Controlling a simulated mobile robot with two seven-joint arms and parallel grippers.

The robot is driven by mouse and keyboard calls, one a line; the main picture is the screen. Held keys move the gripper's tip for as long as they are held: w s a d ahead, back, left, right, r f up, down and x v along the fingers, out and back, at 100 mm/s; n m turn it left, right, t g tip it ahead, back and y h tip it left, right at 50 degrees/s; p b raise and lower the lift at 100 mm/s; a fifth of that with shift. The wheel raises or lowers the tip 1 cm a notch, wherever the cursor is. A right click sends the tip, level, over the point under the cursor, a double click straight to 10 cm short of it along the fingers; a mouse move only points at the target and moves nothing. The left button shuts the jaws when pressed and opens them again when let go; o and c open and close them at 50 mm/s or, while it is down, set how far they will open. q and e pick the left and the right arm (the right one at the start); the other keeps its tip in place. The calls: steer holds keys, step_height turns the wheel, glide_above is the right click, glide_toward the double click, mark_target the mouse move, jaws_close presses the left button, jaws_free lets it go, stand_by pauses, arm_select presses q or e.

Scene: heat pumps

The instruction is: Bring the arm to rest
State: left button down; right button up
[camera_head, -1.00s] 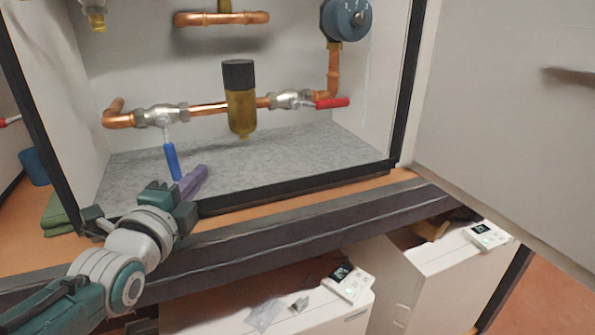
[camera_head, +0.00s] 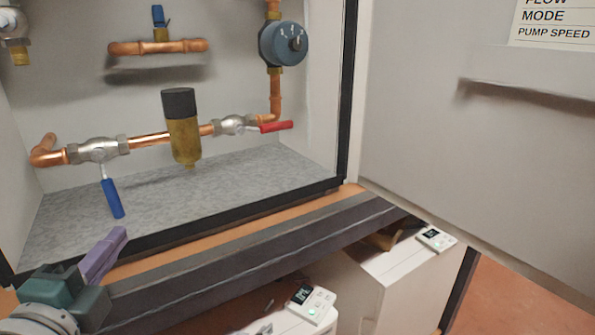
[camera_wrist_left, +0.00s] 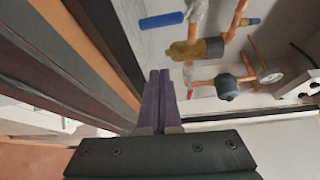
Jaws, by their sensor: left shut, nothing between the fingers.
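My left gripper (camera_head: 117,240) is at the lower left of the head view, low in front of the cabinet's front edge. Its purple fingers are together with nothing between them. The fingers also show closed in the left wrist view (camera_wrist_left: 158,84). The blue-handled valve lever (camera_head: 112,198) hangs down above and beyond the fingertips, apart from them. It also shows in the wrist view (camera_wrist_left: 161,20). My right gripper is in neither view.
The open cabinet holds copper pipe (camera_head: 150,140), a brass filter (camera_head: 184,140), a red valve handle (camera_head: 276,126) and a blue-grey pump (camera_head: 283,43). A large door panel (camera_head: 440,130) stands at the right. White units with small displays (camera_head: 312,303) sit below the dark ledge (camera_head: 270,245).

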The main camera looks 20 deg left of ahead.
arm_select(q)
steer(key=shift+d+f+n+h, duration=0.15)
steer(key=shift+n+h, duration=0.15)
steer(key=shift+n, duration=0.1)
steer(key=s+d+f+n+g+h, duration=0.3)
steer(key=s+d+n+g+h, duration=0.2)
steer(key=s+d+n+g, duration=0.85)
steer(key=s+r+p, duration=0.2)
steer(key=r+p, duration=0.6)
steer(key=s+d+r+m+p, duration=0.1)
steer(key=s+r+p, duration=0.2)
steer(key=r+p, duration=0.6)
steer(key=shift+s+r, duration=0.25)
steer(key=shift+d+m+t, duration=0.1)
steer(key=shift+m+t, duration=0.15)
